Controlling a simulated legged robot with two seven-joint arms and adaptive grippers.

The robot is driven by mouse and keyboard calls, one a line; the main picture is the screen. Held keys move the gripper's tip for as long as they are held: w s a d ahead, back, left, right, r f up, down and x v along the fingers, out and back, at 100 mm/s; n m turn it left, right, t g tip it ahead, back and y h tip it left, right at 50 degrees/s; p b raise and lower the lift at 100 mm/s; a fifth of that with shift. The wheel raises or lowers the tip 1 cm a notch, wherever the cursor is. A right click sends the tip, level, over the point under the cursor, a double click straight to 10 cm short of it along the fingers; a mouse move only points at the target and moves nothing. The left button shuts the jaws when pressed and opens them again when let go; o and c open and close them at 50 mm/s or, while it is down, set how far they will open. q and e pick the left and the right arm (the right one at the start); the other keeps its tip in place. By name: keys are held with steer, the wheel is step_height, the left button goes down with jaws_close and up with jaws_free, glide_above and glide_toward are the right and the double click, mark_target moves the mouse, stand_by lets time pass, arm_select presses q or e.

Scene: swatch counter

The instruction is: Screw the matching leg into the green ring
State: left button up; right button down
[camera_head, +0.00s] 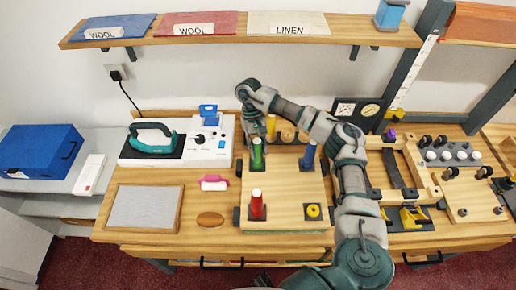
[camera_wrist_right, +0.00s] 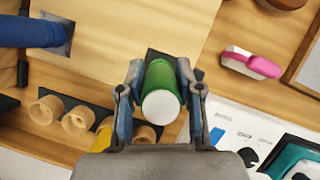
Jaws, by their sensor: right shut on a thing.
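A wooden board (camera_head: 285,185) lies on the counter with coloured legs at its corners. The green leg (camera_head: 257,158) stands upright at its far left corner; it also shows in the wrist view (camera_wrist_right: 164,78), white end toward the camera. My right gripper (camera_wrist_right: 160,95) is shut on this leg, a finger on each side; it also shows in the head view (camera_head: 257,137). A dark square plate shows behind the leg; the green ring itself is hidden. A blue leg (camera_head: 308,155) stands far right and a red leg (camera_head: 257,208) near left. A yellow ring (camera_head: 314,211) is empty near right. My left gripper is not in view.
Wooden cups (camera_wrist_right: 45,110) stand in a row behind the board, one holding a yellow leg (camera_head: 271,125). An iron station (camera_head: 180,150), pink brush (camera_head: 213,183) and grey framed pad (camera_head: 145,207) lie left. My right arm crosses the board's right side.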

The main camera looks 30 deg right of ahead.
steer(key=m+y, duration=0.1)
steer(key=m, duration=0.1)
steer(key=shift+m, duration=0.4)
steer(key=m, duration=0.2)
steer(key=m+t+y, duration=0.1)
steer(key=m, duration=0.1)
steer(key=shift+w+a+y, duration=0.1)
steer(key=shift+a+y, duration=0.05)
steer(key=shift+y, duration=0.15)
steer(key=m+t+y, duration=0.1)
steer(key=m, duration=0.2)
steer(key=shift+w+a+m+t, duration=0.1)
steer(key=shift+m+t, duration=0.3)
steer(key=m+t, duration=0.1)
steer(key=m, duration=0.3)
steer(key=shift+w+a+t, duration=0.1)
steer(key=shift+w+t, duration=0.1)
steer(key=shift+t, duration=0.2)
steer(key=c, duration=1)
jaws_free()
